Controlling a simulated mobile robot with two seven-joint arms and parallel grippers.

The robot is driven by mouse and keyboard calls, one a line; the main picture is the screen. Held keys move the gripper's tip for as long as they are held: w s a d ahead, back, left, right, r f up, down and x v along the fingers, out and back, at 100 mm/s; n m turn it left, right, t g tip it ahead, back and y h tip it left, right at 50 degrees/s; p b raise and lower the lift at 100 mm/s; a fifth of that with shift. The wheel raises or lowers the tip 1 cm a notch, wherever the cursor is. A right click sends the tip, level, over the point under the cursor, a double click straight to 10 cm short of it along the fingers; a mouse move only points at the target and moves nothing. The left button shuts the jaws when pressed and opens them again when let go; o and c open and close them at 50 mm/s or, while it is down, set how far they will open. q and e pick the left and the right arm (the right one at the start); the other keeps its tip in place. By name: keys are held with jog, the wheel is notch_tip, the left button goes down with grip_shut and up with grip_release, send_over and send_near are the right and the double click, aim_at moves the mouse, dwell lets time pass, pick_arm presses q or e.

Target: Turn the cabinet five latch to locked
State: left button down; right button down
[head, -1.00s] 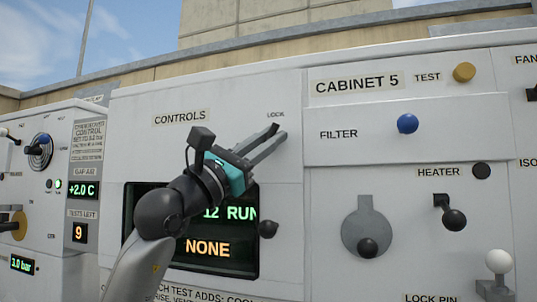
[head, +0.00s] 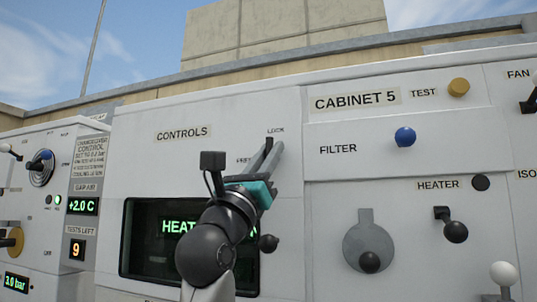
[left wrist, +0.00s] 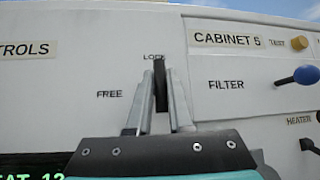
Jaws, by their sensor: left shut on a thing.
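The latch (left wrist: 160,85) is a dark, narrow handle on the white cabinet front. In the left wrist view it stands nearly upright between my fingers, its top just below the LOCK label (left wrist: 154,57). The FREE label (left wrist: 109,94) is to its left. My left gripper (left wrist: 160,95) is shut on the latch. In the head view my left gripper (head: 268,152) reaches up to the panel below the LOCK label (head: 276,131), and its fingers hide most of the latch. My right gripper is in neither view.
To the right are the CABINET 5 plate (head: 356,100), a blue filter knob (head: 405,137), a yellow test knob (head: 459,88) and a round grey lever plate (head: 360,238).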

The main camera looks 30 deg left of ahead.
pick_arm(q)
jog(key=shift+f, duration=0.1)
dwell(0.3)
jog(key=c, duration=0.8)
grip_release()
jog(key=shift+c, duration=0.2)
jog(key=b+v, duration=0.8)
jog(key=v, duration=0.7)
jog(key=shift+b, duration=0.3)
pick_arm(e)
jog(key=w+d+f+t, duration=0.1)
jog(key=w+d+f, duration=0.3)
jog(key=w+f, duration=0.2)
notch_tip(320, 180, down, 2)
pick_arm(q)
jog(key=shift+d, duration=0.15)
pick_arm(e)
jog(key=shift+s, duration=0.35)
